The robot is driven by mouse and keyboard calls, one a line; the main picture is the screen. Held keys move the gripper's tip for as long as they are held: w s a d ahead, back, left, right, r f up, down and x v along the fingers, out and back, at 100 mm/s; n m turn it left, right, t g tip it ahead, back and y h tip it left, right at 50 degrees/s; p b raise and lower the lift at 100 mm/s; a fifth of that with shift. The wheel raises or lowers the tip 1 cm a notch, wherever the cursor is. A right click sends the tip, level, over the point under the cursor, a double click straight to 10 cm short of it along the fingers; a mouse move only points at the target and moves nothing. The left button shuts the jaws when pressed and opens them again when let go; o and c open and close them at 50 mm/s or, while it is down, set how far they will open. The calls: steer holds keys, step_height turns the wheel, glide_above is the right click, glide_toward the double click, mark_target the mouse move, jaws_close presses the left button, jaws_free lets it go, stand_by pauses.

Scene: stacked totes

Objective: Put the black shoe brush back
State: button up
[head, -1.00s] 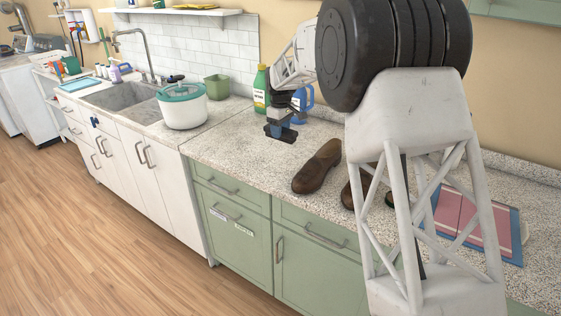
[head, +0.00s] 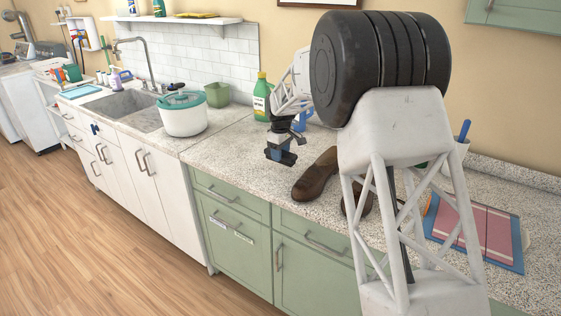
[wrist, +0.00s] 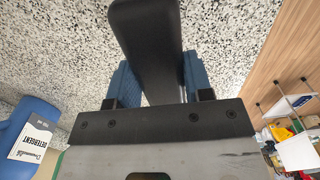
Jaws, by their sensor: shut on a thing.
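My gripper (head: 278,149) is shut on the black shoe brush (head: 281,157). It holds the brush above the speckled counter (head: 228,150), to the left of the brown shoes. In the wrist view, the brush (wrist: 148,42) is a long, dark, rounded bar between the two blue fingers of my gripper (wrist: 158,80).
A brown shoe (head: 317,176) stands close to the right, with another partly behind my arm. A green bottle (head: 261,98) and a blue detergent jug (wrist: 30,128) stand behind. A teal-lidded pot (head: 183,116) is left. A pink-and-blue mat (head: 490,236) lies right. Counter left of my gripper is clear.

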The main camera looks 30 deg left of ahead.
steer(key=shift+f, duration=1.8)
steer(key=shift+f, duration=0.1)
steer(key=o, duration=0.8)
steer(key=shift+o, duration=0.2)
step_height(320, 180, up, 12)
steer(key=shift+r, duration=0.1)
steer(key=shift+d, duration=0.1)
